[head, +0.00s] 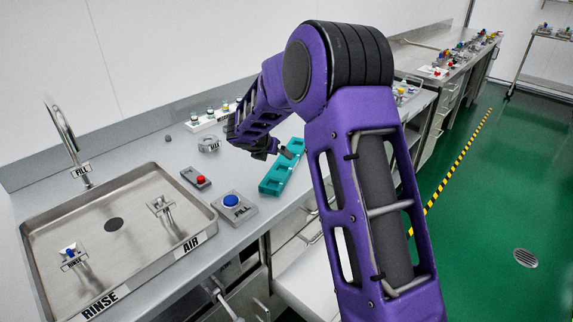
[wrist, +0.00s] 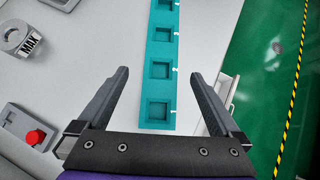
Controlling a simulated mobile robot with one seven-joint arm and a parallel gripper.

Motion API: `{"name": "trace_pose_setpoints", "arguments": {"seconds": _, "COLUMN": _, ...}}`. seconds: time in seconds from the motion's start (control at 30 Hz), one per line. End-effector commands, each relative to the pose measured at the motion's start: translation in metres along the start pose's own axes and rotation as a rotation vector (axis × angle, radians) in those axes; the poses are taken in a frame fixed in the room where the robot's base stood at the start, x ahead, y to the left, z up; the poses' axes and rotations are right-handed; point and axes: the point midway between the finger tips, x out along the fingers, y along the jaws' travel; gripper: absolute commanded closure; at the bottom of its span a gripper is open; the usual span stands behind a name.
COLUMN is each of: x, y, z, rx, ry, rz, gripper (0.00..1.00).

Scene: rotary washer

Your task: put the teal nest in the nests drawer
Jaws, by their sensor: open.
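The teal nest (head: 276,178) is a long narrow block with a row of square pockets, lying on the counter near its front edge. In the wrist view the teal nest (wrist: 159,90) runs away from me between my fingers. My gripper (head: 288,154) is open over the nest; in the wrist view the open gripper (wrist: 160,80) has one finger on each side of it, both apart from it. Whether the fingertips are down at the nest's height I cannot tell. Drawer fronts (head: 298,232) show below the counter, partly hidden by my arm; I cannot read which is the nests drawer.
A sink (head: 113,224) fills the counter's left. Beside it are a FILL block with a blue button (head: 231,201), a red-button box (head: 197,178) and a nut-shaped MAX piece (wrist: 24,38). A rack of small bottles (head: 208,116) stands behind.

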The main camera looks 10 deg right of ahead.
Motion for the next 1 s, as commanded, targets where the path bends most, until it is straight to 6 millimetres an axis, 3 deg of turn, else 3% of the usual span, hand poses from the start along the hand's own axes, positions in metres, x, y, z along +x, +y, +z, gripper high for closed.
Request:
{"name": "trace_pose_setpoints", "arguments": {"seconds": 0.1, "x": 0.029, "y": -0.001, "z": -0.002, "rx": 0.000, "ry": 0.002, "rz": -0.002, "gripper": 0.00}}
{"name": "trace_pose_setpoints", "arguments": {"seconds": 0.3, "x": 0.059, "y": 0.000, "z": -0.001, "rx": 0.000, "ry": 0.001, "rz": 0.000, "gripper": 0.00}}
{"name": "trace_pose_setpoints", "arguments": {"seconds": 0.53, "x": 0.075, "y": -0.002, "z": 0.000, "rx": -0.001, "ry": 0.001, "rz": -0.001, "gripper": 0.00}}
{"name": "trace_pose_setpoints", "arguments": {"seconds": 0.8, "x": 0.112, "y": -0.004, "z": 0.001, "rx": -0.001, "ry": 0.002, "rz": 0.000, "gripper": 0.00}}
{"name": "trace_pose_setpoints", "arguments": {"seconds": 1.0, "x": 0.118, "y": -0.004, "z": 0.002, "rx": -0.001, "ry": 0.000, "rz": 0.001, "gripper": 0.00}}
